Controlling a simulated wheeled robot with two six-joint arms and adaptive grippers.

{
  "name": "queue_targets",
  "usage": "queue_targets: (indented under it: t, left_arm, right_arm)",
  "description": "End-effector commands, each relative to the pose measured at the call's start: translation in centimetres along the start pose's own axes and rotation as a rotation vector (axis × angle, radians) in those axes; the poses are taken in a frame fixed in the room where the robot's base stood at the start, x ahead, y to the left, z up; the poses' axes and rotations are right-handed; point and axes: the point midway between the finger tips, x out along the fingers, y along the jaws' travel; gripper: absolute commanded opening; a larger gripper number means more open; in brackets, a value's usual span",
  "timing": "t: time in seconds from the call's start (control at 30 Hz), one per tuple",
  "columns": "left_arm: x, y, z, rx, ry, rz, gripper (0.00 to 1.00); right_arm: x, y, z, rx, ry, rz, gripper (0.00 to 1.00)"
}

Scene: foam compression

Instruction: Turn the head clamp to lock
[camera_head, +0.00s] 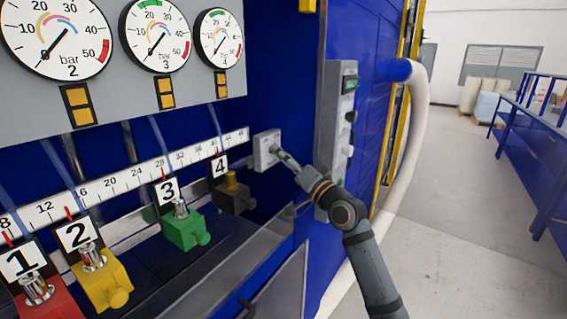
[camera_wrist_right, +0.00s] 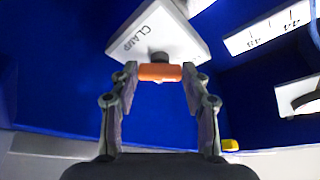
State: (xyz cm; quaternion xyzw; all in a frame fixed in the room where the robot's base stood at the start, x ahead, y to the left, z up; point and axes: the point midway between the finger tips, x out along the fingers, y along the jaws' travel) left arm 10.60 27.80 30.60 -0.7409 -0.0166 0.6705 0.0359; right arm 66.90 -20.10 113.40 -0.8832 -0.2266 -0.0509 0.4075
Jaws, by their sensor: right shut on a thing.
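The head clamp is a pale box (camera_head: 262,143) on the blue machine, right of the block marked 4. In the right wrist view the box (camera_wrist_right: 165,32) reads CLAMP and carries a dark stem with an orange handle (camera_wrist_right: 160,72). The handle lies roughly crosswise between the fingers. My right gripper (camera_head: 279,154) reaches the box from the lower right. In the wrist view its two fingers (camera_wrist_right: 157,80) are shut on the handle's ends. In the head view the fingers hide the handle. My left gripper is not in view.
Coloured blocks, red (camera_head: 48,300), yellow (camera_head: 103,283), green (camera_head: 184,231) and dark (camera_head: 231,194), stand along a ruled scale (camera_head: 130,184). Gauges (camera_head: 153,37) hang above. A grey control panel (camera_head: 340,125) is close behind my right arm. Open floor (camera_head: 450,200) lies to the right.

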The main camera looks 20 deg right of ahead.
Motion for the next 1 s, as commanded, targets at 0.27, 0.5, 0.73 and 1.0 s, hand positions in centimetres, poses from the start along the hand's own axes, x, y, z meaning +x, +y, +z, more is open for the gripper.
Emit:
queue_targets:
  t: [0.27, 0.5, 0.73, 1.0]
  left_arm:
    - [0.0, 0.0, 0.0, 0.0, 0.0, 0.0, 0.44]
    - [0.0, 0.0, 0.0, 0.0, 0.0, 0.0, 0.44]
    - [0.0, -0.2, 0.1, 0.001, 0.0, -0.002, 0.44]
    - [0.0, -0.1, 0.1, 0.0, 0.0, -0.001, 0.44]
  right_arm:
    - [0.0, 0.1, 0.1, -0.003, -0.003, 0.004, 0.15]
    - [0.0, 0.1, 0.0, -0.002, -0.001, 0.002, 0.7]
    - [-0.1, 0.1, 0.0, -0.002, 0.0, 0.002, 0.7]
    - [-4.2, 0.3, 0.1, -0.011, -0.004, 0.007, 0.7]
